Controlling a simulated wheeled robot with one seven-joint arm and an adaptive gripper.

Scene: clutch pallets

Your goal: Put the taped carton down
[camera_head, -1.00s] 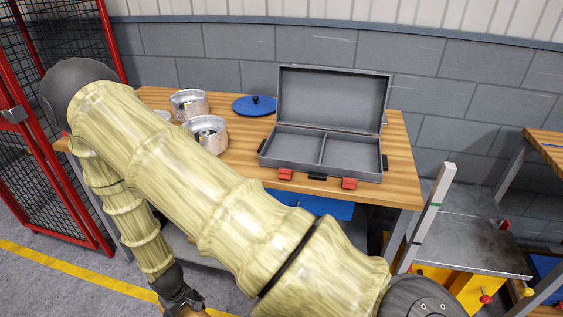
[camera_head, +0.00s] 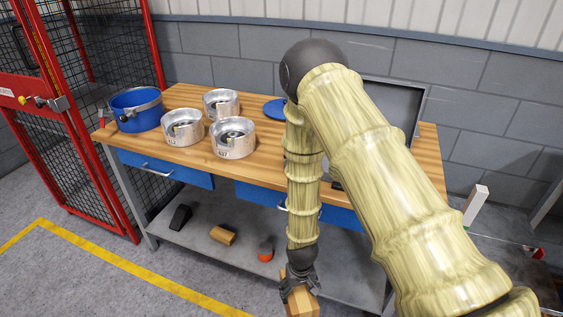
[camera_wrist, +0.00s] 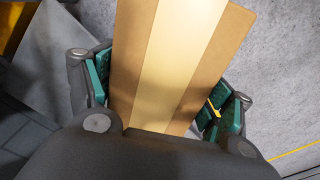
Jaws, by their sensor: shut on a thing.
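The taped carton (camera_head: 300,303) is a brown box with a paler tape strip, at the bottom of the head view. My gripper (camera_head: 297,284) points down and is shut on it, above the floor and in front of the bench. In the wrist view the carton (camera_wrist: 180,65) fills the space between the green finger pads of my gripper (camera_wrist: 165,100). The carton's lower end is cut off by the head view's edge.
The wooden bench (camera_head: 185,92) carries several metal clutch housings (camera_head: 233,140), a blue pot (camera_head: 136,112) and a grey case (camera_head: 390,105) partly behind my arm. Its lower shelf (camera_head: 215,255) holds a few small items. A red mesh cage (camera_head: 60,130) stands left.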

